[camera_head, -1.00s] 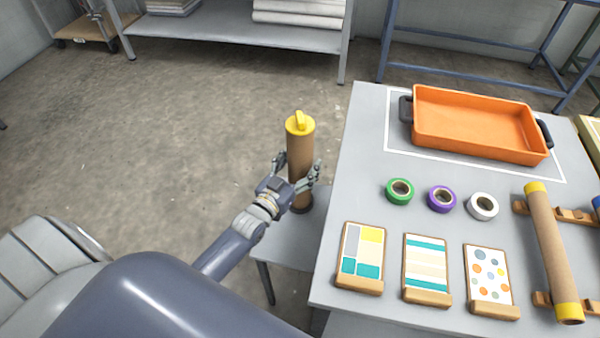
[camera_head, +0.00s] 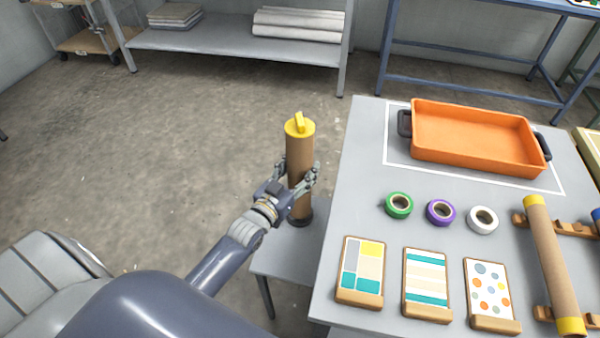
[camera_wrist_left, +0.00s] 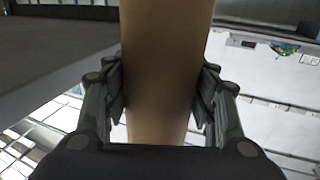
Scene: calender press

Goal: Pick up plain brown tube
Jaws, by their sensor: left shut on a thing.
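The plain brown tube (camera_head: 300,160) stands upright in the head view, with a yellow cap (camera_head: 299,126) and a dark lower end. It is over or on a low grey stool-like table (camera_head: 290,250) left of the main table; I cannot tell whether its foot touches. My left gripper (camera_head: 297,182) is shut around the tube's middle. In the left wrist view, the tube (camera_wrist_left: 165,75) fills the space between both fingers (camera_wrist_left: 162,95), which press on its sides. My right gripper is not in view.
The grey main table (camera_head: 350,205) holds an orange tray (camera_head: 475,135), green (camera_head: 398,205), purple (camera_head: 440,212) and white (camera_head: 482,219) tape rolls, and three patterned cards. Another brown tube with yellow ends (camera_head: 552,265) lies on wooden holders at the right. Open floor lies to the left.

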